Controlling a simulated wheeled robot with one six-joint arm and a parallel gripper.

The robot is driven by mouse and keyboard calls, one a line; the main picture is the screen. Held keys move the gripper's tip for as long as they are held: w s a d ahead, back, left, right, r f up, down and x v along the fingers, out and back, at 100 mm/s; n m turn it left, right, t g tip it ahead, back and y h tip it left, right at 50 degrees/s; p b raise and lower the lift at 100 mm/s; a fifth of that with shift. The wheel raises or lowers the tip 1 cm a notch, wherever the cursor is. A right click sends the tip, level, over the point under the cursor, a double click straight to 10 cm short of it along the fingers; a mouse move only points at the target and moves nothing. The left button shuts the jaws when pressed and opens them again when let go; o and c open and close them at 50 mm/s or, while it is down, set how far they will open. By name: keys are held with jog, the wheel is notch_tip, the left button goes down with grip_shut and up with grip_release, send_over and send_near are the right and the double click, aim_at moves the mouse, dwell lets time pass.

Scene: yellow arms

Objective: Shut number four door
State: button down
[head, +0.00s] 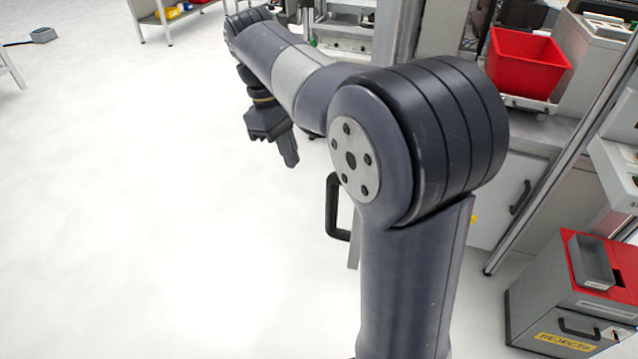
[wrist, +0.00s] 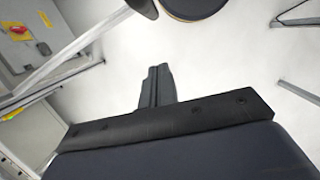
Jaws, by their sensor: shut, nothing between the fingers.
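A door seen nearly edge-on (head: 353,238) stands behind my arm in the head view, with a black bar handle (head: 332,208) sticking out to its left. My arm hides most of this door, and I can read no number on it. A light cabinet door (head: 492,205) with a dark handle is to the right of my arm and looks closed. My gripper (head: 291,160) is shut and empty, pointing down over the white floor, left of and above the bar handle in the picture. In the wrist view, its fingers (wrist: 157,85) are together.
A red bin (head: 525,62) sits on the machine at the upper right. A grey reject box (head: 570,300) with a red top stands at lower right, near a slanted metal post (head: 540,190). A grey panel with a red switch (wrist: 18,30) shows in the wrist view.

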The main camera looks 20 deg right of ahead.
jog(key=s+d+f+p, duration=0.1)
jog(key=s+d+f, duration=0.3)
jog(key=f, duration=0.2)
jog(key=shift+f, duration=0.15)
jog(key=shift+d, duration=0.1)
dwell(0.3)
